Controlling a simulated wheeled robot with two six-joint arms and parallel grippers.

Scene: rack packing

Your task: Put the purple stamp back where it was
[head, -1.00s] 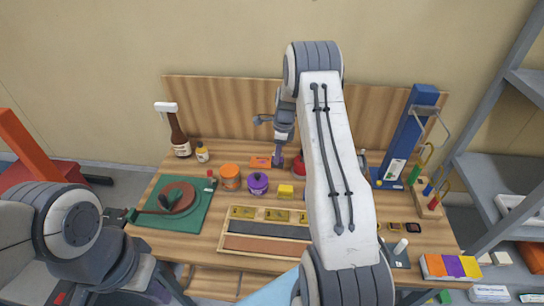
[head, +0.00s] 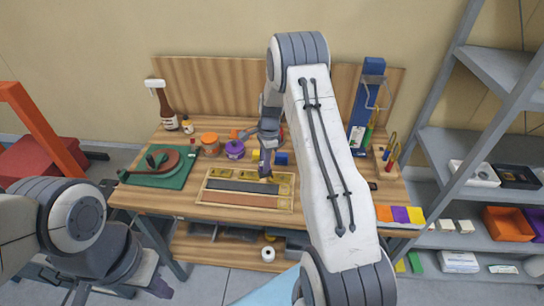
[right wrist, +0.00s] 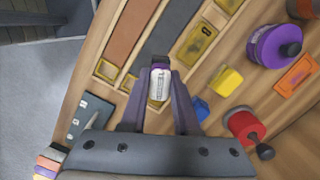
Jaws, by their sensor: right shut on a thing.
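My right gripper (head: 267,150) is over the wooden rack and shut on the purple stamp (head: 265,169). In the right wrist view the stamp (right wrist: 160,84) shows a white label with dark lettering between the two fingers. Its lower end is hidden, so I cannot tell whether it touches the rack. The wooden rack (head: 204,200) has yellow-marked compartments along the back and long dark grey and brown strips in front. In the right wrist view its divider (right wrist: 148,40) shows beyond the stamp. My left gripper (head: 158,287) is low at the left, its jaw opening unclear.
A purple pot (head: 234,149), an orange jar (head: 210,143) and a blue block (head: 281,158) stand behind the rack. A yellow block (right wrist: 226,81) and a red pot (right wrist: 243,125) show beside my right gripper. A green mat (head: 180,178) lies at left.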

